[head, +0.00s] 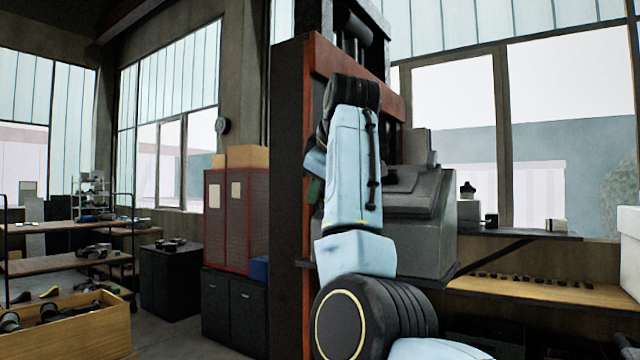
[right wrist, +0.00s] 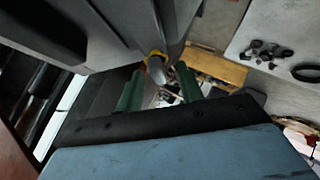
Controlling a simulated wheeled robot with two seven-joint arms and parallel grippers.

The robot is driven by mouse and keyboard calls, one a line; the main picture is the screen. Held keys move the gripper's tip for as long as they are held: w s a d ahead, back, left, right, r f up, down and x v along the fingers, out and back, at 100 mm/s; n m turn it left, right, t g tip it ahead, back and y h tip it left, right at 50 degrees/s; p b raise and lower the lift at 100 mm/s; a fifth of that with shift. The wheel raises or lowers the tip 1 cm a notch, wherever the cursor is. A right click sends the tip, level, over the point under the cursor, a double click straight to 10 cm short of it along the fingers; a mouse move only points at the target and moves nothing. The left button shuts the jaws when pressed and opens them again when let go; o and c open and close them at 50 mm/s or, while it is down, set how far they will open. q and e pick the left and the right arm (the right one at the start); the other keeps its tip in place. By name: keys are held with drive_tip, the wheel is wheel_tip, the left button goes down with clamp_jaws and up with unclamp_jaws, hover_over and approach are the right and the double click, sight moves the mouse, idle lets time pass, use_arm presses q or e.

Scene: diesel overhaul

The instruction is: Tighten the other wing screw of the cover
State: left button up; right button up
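My right arm reaches up in front of a grey housing (head: 415,215) on the red-framed machine. My right gripper (head: 314,188) is mostly hidden behind my own arm in the head view; only a bit of green finger shows. In the right wrist view its two green fingers (right wrist: 160,72) stand apart. A small silver and yellow piece (right wrist: 156,68), which looks like a wing screw, shows at the grey edge between the fingertips. I cannot tell whether the fingers touch it. The cover and the other wing screw cannot be made out clearly. My left gripper is not in view.
The red machine column (head: 290,180) stands close beside my right arm. A wooden bench (head: 560,290) with a row of small parts is on the right, below a dark shelf (head: 520,234). A wooden crate (head: 85,335) of parts stands at lower left, near red cabinets (head: 236,215).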

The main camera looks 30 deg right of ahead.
clamp_jaws()
drive_tip(key=shift+f+m+t+h+b, duration=0.2)
drive_tip(key=shift+m+t+h+b, duration=0.1)
drive_tip(key=shift+m+b, duration=0.3)
drive_tip(key=shift+m+h, duration=0.4)
drive_tip(key=shift+m, duration=0.3)
drive_tip(key=shift+m+t+h+b, duration=0.3)
drive_tip(key=shift+m+h+b, duration=0.1)
drive_tip(key=shift+m, duration=0.2)
drive_tip(key=shift+r+m+h, duration=0.2)
drive_tip(key=shift+m+h, duration=0.1)
drive_tip(key=shift+m, duration=0.2)
drive_tip(key=shift+m+h, duration=0.6)
drive_tip(key=shift+m, duration=0.3)
drive_tip(key=shift+m+h+p, duration=0.3)
drive_tip(key=shift+m+h, duration=0.8)
drive_tip(key=shift+m, duration=0.6)
